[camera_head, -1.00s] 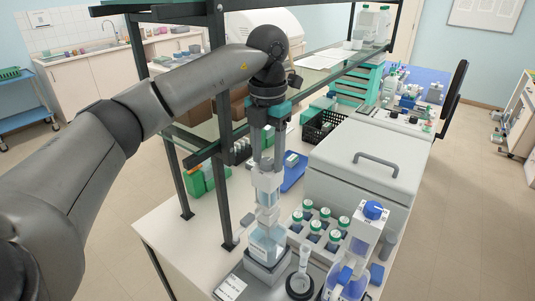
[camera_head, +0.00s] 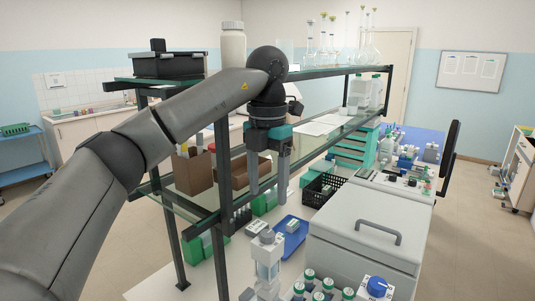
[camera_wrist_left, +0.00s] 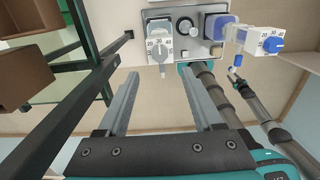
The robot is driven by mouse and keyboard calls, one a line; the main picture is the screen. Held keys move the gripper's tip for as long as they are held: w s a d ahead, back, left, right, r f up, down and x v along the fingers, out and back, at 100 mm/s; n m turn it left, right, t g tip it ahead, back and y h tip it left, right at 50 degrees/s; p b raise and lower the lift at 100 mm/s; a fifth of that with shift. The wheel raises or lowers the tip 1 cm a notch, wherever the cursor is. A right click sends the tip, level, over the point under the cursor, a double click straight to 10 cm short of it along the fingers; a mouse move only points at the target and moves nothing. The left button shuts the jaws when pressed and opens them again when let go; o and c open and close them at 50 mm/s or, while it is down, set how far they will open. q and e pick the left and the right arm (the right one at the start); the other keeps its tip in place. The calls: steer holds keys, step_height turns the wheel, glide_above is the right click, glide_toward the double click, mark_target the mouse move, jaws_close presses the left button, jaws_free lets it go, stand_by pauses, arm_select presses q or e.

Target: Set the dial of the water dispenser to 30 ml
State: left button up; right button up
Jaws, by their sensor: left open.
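My left gripper (camera_head: 268,191) is open and empty, fingers pointing down. It hangs above a pale, clear-bodied dispenser (camera_head: 267,262) with a gap between them. In the left wrist view the gripper (camera_wrist_left: 166,80) shows two parted fingers. Beyond them is a white dispenser head with a grey dial (camera_wrist_left: 158,43) marked 20, 30 and 40; I cannot tell which mark it is set to. A second dispenser with a blue dial (camera_head: 376,287) stands to the right, and its dial also shows in the wrist view (camera_wrist_left: 273,44). The dispensers' lower parts are cut off in the head view.
A dark shelf frame post (camera_head: 222,160) stands close left of the gripper, with glass shelves beside it. A grey lidded box (camera_head: 345,245) is to the right. Several green-capped bottles (camera_head: 309,275) stand at the front. A blue tray (camera_head: 290,240) lies behind.

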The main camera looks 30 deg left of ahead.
arm_select(q)
step_height(320, 180, up, 6)
steer(key=shift+f+p, duration=0.15)
steer(key=shift+p, duration=0.55)
steer(key=shift+f, duration=0.1)
